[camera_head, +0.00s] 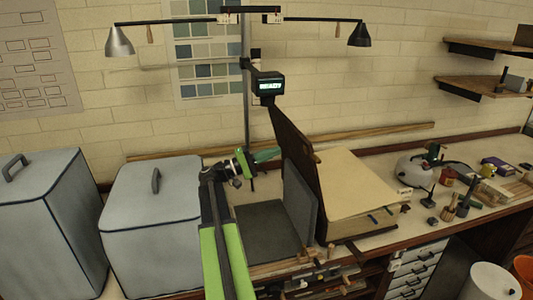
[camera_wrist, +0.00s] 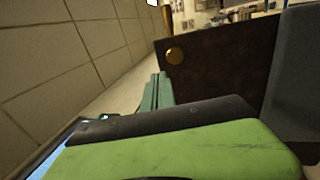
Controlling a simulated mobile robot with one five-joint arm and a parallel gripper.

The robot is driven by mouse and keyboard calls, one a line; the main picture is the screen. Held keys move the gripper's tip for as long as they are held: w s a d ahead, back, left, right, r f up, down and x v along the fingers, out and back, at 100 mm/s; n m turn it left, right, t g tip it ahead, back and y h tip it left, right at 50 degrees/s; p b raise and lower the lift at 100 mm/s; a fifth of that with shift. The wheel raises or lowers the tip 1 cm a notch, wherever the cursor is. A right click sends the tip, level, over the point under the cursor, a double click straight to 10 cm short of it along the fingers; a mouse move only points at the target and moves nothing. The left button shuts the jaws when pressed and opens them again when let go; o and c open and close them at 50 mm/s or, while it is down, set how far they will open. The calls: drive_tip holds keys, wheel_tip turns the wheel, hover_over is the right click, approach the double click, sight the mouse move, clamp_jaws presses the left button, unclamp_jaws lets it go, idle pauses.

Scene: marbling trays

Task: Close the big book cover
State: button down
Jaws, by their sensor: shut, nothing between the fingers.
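The big book (camera_head: 350,185) lies on the bench right of centre, its cream page block facing up. Its dark brown cover (camera_head: 293,145) stands raised and steeply tilted along the left side of the pages. My gripper (camera_head: 272,154) is shut and empty, close to the left face of the cover. In the wrist view its green fingers (camera_wrist: 155,92) point toward the cover; whether they touch it I cannot tell.
A grey upright panel (camera_head: 301,205) stands between a dark flat pad (camera_head: 265,228) and the book. Two grey covered boxes (camera_head: 150,220) stand at left. A lamp stand with a small display (camera_head: 268,86) rises behind the cover. Small tools and jars (camera_head: 450,205) crowd the bench at right.

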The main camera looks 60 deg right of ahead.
sight(303, 141)
drive_tip(key=p+x, duration=0.1)
drive_tip(key=x, duration=0.7)
drive_tip(key=shift+s+d+r+p, duration=0.1)
drive_tip(key=shift+s+p, duration=0.1)
drive_tip(key=shift+p, duration=0.15)
